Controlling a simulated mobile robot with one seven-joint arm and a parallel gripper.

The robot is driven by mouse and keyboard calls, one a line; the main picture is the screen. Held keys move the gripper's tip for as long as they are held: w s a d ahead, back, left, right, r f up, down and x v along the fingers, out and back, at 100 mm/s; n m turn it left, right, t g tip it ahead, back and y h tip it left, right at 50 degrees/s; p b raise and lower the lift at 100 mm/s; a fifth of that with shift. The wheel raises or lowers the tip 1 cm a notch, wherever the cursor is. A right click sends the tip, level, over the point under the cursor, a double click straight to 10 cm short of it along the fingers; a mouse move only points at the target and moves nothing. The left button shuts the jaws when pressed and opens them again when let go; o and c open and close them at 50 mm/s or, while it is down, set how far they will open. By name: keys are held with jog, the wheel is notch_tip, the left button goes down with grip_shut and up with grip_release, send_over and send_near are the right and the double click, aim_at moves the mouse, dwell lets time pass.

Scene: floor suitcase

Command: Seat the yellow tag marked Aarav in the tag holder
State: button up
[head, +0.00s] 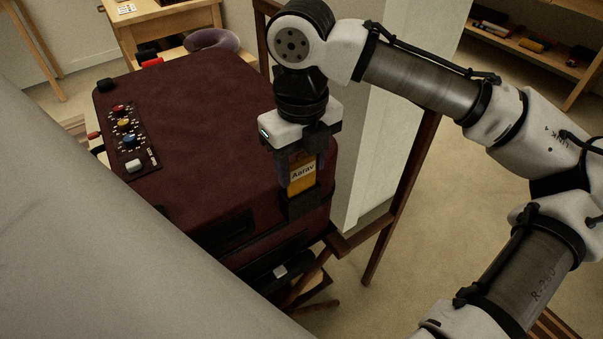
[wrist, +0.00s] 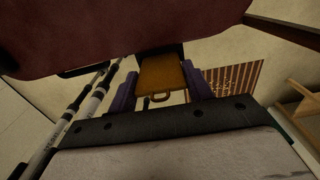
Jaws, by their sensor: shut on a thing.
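The yellow tag (head: 302,186), with a white label reading Aarav, is upright between the fingers of my gripper (head: 301,170), at the suitcase's near right corner. My gripper is shut on the tag and points down. In the wrist view the tag (wrist: 162,76) shows between the two purple fingers (wrist: 160,88), its loop towards the camera. The dark tag holder (head: 301,206) is at the suitcase's corner, directly below the tag. The tag's lower end meets the holder's top edge in the picture; I cannot tell how far it is inside.
The dark red suitcase (head: 205,120) stands at the left, with a panel of coloured knobs (head: 127,137) on top. A wooden stand leg (head: 402,200) and a white wall panel (head: 388,125) are close to the right of my gripper. Open floor (head: 440,220) lies further right.

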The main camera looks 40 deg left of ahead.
aim_at(302, 180)
jog(key=shift+f, duration=1.25)
jog(key=shift+f, duration=0.1)
jog(key=o, duration=0.9)
jog(key=shift+o, duration=0.2)
